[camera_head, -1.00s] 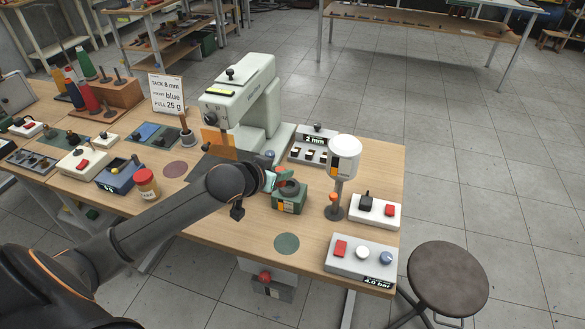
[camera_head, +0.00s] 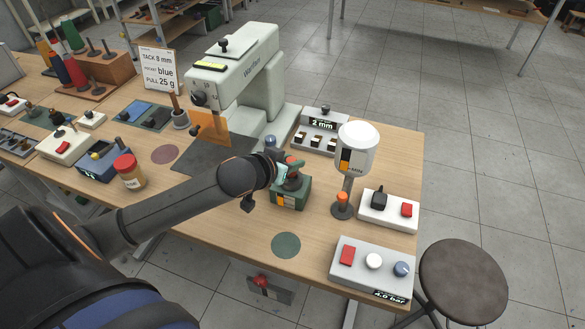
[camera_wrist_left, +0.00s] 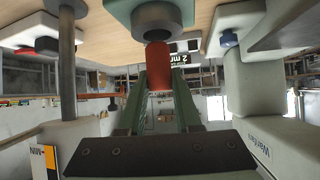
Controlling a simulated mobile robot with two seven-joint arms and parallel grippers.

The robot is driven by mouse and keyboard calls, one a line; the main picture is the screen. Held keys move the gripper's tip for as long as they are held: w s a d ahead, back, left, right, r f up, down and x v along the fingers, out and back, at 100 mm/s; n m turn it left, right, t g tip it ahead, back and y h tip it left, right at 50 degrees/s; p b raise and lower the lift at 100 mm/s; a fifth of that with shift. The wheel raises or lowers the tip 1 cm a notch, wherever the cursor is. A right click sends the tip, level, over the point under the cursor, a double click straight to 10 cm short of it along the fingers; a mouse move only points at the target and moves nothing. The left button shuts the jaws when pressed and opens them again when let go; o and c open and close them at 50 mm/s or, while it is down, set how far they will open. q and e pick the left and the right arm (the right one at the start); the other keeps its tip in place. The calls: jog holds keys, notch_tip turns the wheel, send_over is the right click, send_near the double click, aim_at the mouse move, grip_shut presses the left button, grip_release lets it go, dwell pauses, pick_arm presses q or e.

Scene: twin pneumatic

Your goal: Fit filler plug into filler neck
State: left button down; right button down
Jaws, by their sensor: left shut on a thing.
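The red filler plug (camera_wrist_left: 158,72) is between the green fingers of my left gripper (camera_wrist_left: 157,85) in the left wrist view, which looks upside down. The gripper is shut on it. The dark round filler neck (camera_wrist_left: 155,20) on the green box (camera_wrist_left: 118,8) is right at the plug's end. Whether the plug touches or enters it, I cannot tell. In the head view my left gripper (camera_head: 285,171) is above the green box (camera_head: 290,198), and the plug (camera_head: 293,162) shows upright over the neck. My right gripper is not in view.
A white-topped reservoir (camera_head: 358,150) on a post stands close right of the green box. The large pale press (camera_head: 245,80) stands behind. A button panel (camera_head: 370,268) and switch box (camera_head: 388,210) lie to the right. The green disc (camera_head: 286,244) marks clear tabletop in front.

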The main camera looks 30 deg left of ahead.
pick_arm(q)
notch_tip(320, 180, down, 3)
jog(key=shift+a+f+b, duration=0.1)
jog(key=shift+f+b, duration=0.05)
jog(key=shift+b, duration=1.05)
jog(key=shift+w, duration=0.1)
jog(key=c, duration=0.6)
grip_release()
